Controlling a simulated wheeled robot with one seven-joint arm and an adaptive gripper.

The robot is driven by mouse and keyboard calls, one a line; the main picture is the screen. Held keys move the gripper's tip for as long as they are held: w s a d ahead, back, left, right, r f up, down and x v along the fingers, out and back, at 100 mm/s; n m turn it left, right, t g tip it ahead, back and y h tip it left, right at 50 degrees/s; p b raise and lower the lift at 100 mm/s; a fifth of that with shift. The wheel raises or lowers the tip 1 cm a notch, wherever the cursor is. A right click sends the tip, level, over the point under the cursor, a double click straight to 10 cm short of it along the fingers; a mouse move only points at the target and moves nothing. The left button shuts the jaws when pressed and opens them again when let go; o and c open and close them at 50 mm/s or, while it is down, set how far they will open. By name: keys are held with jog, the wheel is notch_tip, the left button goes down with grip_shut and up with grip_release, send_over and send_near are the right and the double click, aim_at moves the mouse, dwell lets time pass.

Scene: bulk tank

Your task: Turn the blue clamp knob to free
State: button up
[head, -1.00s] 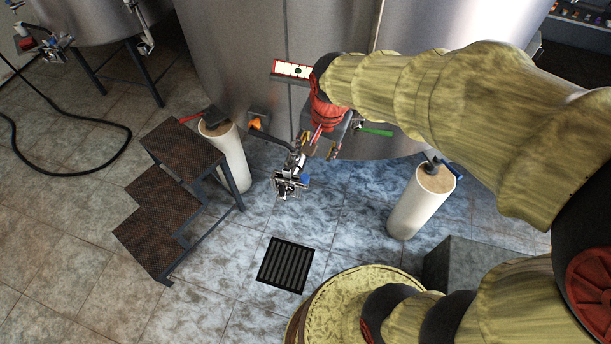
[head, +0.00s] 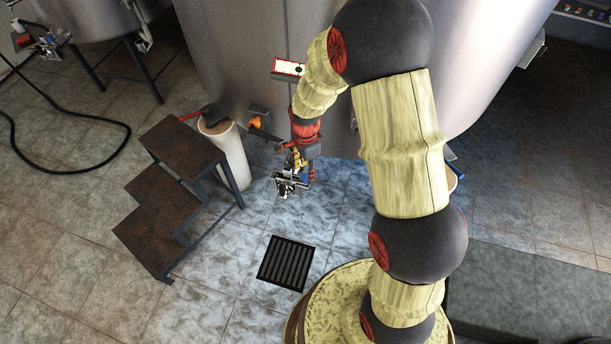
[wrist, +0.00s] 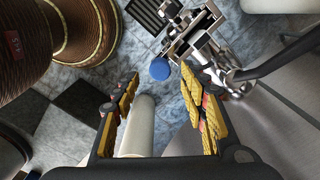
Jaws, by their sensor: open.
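The blue clamp knob (wrist: 159,69) shows in the wrist view as a small round blue cap beside a shiny metal clamp fitting (wrist: 192,38). In the head view the fitting (head: 287,183) hangs low in front of the tank, and the knob is a tiny blue spot (head: 304,179) partly hidden by my gripper. My gripper (wrist: 161,84) is open with yellow ridged pads, and nothing is held between them. In the wrist view the knob appears just beyond the fingertips, between them. I cannot tell whether either finger touches it. In the head view my gripper (head: 301,163) is right above the fitting.
The big steel tank (head: 235,60) stands close behind. Another white pedestal (wrist: 137,130) is mostly hidden by my arm. A floor drain (head: 287,263) lies in front; floor around it is clear.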

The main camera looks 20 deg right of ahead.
aim_at(306, 176)
jog(key=shift+f+b, duration=0.45)
jog(key=shift+f, duration=1.4)
jog(key=shift+c, duration=0.4)
grip_shut()
